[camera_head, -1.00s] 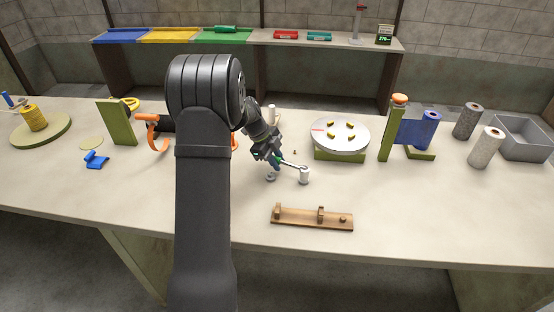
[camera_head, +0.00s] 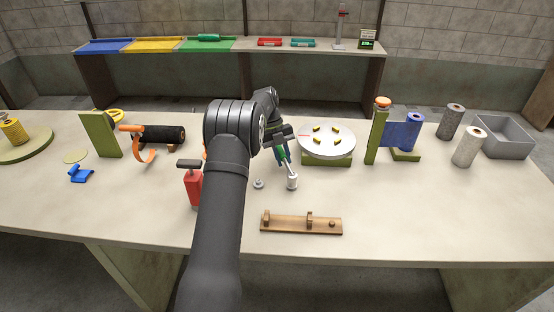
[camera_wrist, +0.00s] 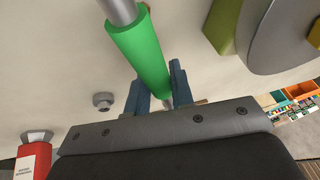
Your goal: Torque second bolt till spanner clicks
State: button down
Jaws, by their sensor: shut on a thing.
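My gripper (camera_wrist: 158,90) is shut on the green handle of the spanner (camera_wrist: 138,50), with a blue-grey finger on either side. In the head view the spanner (camera_head: 284,156) slants down from my gripper (camera_head: 281,148) to a pale, short cylindrical fitting (camera_head: 292,183). The spanner's far end meets the top of this fitting; I cannot make out the bolt there or how the head sits on it. A grey bolt-like piece (camera_head: 258,184) stands on the bench left of the fitting, clear of the spanner. It also shows in the wrist view (camera_wrist: 103,102).
A round silver plate (camera_head: 326,140) with several yellow pieces is close on the right. A red bottle-like object (camera_head: 193,186) stands left. A wooden rack (camera_head: 301,224) lies in front. A green post (camera_head: 376,136) stands further right. The bench's front left is clear.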

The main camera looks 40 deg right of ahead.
jog(key=shift+r, duration=2.1)
